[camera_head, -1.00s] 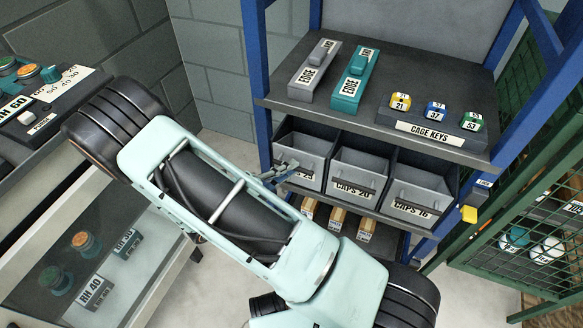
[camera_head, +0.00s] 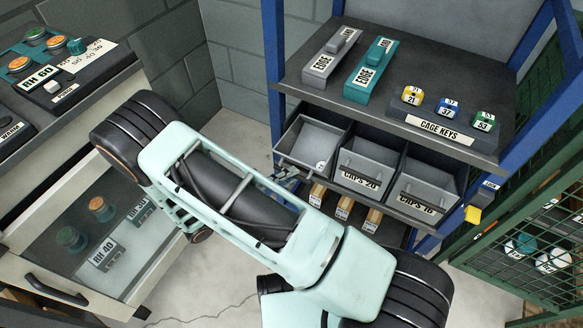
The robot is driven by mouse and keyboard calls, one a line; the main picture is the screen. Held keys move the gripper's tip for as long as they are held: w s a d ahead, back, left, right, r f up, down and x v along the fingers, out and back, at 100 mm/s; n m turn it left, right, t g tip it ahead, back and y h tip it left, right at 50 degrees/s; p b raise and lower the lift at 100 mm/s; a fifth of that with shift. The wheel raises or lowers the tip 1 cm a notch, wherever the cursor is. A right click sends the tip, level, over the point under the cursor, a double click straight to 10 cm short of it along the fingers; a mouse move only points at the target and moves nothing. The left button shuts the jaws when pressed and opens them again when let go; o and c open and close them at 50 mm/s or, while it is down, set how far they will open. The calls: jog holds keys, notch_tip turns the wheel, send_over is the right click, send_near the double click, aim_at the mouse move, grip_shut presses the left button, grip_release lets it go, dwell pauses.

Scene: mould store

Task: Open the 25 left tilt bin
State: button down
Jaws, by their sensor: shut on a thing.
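The left tilt bin (camera_head: 315,140) is the leftmost of three grey bins under the shelf of the blue rack. It is tilted out, and its inside shows more than that of its neighbours. Its front face and label are hidden from this angle. My gripper (camera_head: 287,175) is at the lower left front of this bin, small and partly hidden behind my arm. It is shut on the bin's front handle, though the exact contact is hard to see.
The CAPS 20 bin (camera_head: 362,165) and CAPS 16 bin (camera_head: 428,192) sit to the right. Above are grey and teal EDGE tools and a CAGE KEYS block (camera_head: 440,130). A green mesh cage (camera_head: 540,225) is at right, a glass-fronted cabinet (camera_head: 85,245) at left.

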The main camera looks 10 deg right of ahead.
jog(key=shift+s+a+f+b, duration=0.15)
jog(key=shift+s+f, duration=0.05)
jog(key=shift+f, duration=0.45)
jog(key=shift+s+a+f+b, duration=0.1)
jog(key=shift+s+a+f, duration=0.1)
jog(key=shift+f, duration=0.4)
jog(key=shift+s+a+f+b, duration=0.1)
jog(key=shift+s+f+b, duration=0.1)
jog(key=shift+f, duration=0.45)
jog(key=shift+s+f, duration=0.15)
jog(key=shift+f, duration=0.1)
jog(key=c, duration=2)
grip_release()
jog(key=shift+f, duration=0.1)
jog(key=v, duration=1.2)
jog(key=shift+r, duration=0.25)
